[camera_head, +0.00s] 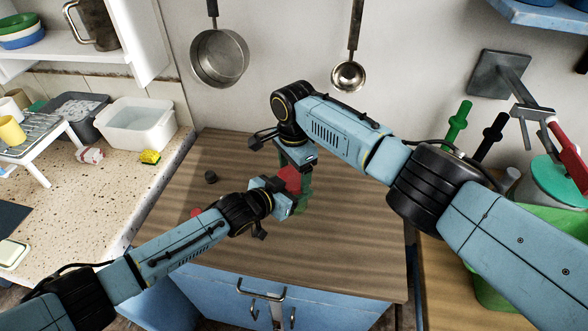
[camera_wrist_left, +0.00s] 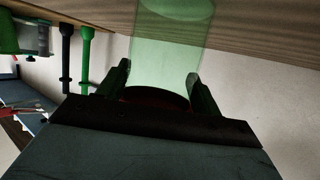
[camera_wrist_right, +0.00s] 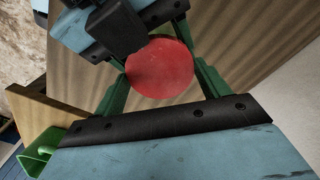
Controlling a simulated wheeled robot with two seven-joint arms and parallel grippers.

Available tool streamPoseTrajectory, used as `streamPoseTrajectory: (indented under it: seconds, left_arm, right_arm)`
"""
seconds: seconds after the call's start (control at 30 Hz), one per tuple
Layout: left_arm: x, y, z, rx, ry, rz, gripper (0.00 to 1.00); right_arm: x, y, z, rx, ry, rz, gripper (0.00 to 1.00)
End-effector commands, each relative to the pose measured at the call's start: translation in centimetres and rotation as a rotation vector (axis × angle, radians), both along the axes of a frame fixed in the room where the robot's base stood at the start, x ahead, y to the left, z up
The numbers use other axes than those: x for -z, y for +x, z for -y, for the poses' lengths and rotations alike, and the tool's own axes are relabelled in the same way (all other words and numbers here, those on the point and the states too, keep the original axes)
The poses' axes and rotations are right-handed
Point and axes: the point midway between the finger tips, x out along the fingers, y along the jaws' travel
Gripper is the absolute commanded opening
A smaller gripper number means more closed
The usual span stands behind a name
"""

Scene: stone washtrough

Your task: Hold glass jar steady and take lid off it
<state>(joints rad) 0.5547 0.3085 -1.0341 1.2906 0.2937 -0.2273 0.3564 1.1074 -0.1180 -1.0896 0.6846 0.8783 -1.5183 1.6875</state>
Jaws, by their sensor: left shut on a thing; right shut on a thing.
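The glass jar (camera_wrist_left: 168,45) is clear green and stands on the wooden top, upside down in the left wrist view. My left gripper (camera_wrist_left: 158,80) is shut on its sides; it comes in from the left in the head view (camera_head: 285,192). The round red lid (camera_wrist_right: 160,67) faces the right wrist camera, and its dark edge (camera_wrist_left: 155,96) shows at the jar's near end. My right gripper (camera_wrist_right: 160,65) is shut on the lid from above. In the head view the lid (camera_head: 290,179) is partly covered by my grippers. Whether lid and jar touch is unclear.
The brown wooden counter (camera_head: 345,245) is mostly clear around my grippers. A small dark object (camera_head: 210,177) lies to the left, with a small red thing (camera_head: 196,212) near my left arm. A white basin (camera_head: 138,125) stands on the left counter. A pan (camera_head: 219,58) and ladle (camera_head: 349,76) hang behind.

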Motion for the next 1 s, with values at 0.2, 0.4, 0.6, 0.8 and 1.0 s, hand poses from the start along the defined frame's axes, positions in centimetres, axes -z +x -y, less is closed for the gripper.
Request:
streamPoseTrajectory:
  seconds: [0.2,0.4,0.6,0.8,1.0]
  left_arm:
    - [0.04,0.01,-0.05,-0.001,0.002,0.0,0.02]
    - [0.04,0.01,-0.05,-0.001,0.002,0.0,0.02]
    - [0.05,0.0,-0.05,-0.001,0.002,0.0,0.02]
    - [0.05,0.02,-0.07,-0.001,0.002,0.0,0.02]
    - [0.05,0.03,-0.08,-0.001,0.003,0.0,0.02]
  right_arm:
    - [-0.01,0.0,-0.02,-0.051,0.001,-0.001,0.47]
    - [0.01,-0.04,-0.04,-0.36,0.002,0.0,0.47]
    - [-0.04,-0.04,-0.04,-0.731,0.001,-0.001,0.48]
    - [-0.05,-0.06,-0.08,-1.038,0.001,-0.001,0.47]
    - [-0.04,-0.1,-0.08,-1.156,0.002,-0.001,0.47]
